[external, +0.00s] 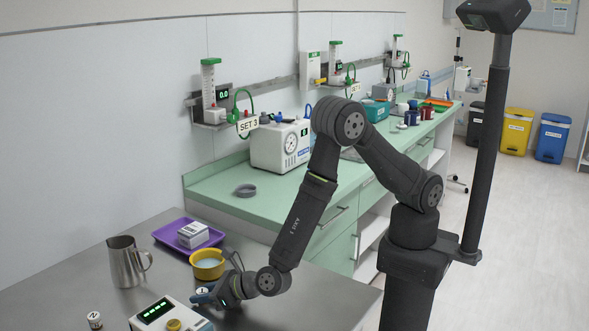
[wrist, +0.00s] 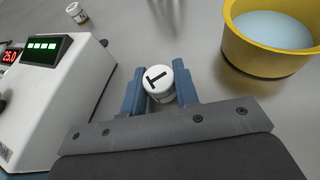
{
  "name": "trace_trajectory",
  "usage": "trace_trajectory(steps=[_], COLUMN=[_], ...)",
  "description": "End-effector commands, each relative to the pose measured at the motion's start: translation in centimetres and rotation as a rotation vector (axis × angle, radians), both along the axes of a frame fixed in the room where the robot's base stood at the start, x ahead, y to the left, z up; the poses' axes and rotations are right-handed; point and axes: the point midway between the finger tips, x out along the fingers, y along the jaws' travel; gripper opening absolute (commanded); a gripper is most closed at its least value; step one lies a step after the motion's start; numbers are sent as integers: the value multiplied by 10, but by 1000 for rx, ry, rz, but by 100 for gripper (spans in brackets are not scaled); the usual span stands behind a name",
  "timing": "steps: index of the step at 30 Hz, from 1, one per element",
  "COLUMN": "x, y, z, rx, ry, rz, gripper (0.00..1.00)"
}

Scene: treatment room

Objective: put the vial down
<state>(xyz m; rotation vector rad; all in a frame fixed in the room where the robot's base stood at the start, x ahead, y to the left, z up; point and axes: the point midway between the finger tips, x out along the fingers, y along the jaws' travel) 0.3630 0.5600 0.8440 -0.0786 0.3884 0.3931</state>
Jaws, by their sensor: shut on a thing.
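The vial (wrist: 159,86) has a white cap with a black mark. It sits between the two blue fingers of my gripper (wrist: 160,92), which is shut on it, low over the steel table. In the external view my gripper (external: 207,296) is at the front of the table, between the white device and the yellow bowl, with the vial's white top (external: 202,291) just showing. Whether the vial's base touches the table is hidden.
A white device with a green display (external: 158,312) stands close to the left. A yellow bowl of pale liquid (external: 208,265) is close behind. A second vial (external: 95,320), a steel jug (external: 126,262) and a purple tray (external: 163,236) stand farther off. Bare steel lies around the jug.

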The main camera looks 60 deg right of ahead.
Motion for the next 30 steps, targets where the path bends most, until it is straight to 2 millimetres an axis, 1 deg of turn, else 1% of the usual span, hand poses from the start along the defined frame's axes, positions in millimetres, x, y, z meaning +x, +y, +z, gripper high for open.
trace_trajectory(steps=[1, 3, 4, 12, 16, 20, 23, 30], x=[0, 0, 0, -1, -8, -28, -48, -99], y=[0, 0, 0, 0, -3, -12, -23, -44], z=[0, 0, 0, 0, 4, 12, 19, 42], rx=[0, 0, 0, 0, 0, 1, 0, 2], ry=[0, 0, 0, 0, 0, 0, 0, -1], rz=[0, 0, 0, 0, 1, 3, 4, 5], gripper=[34, 47, 50, 50, 50, 50, 50, 50])
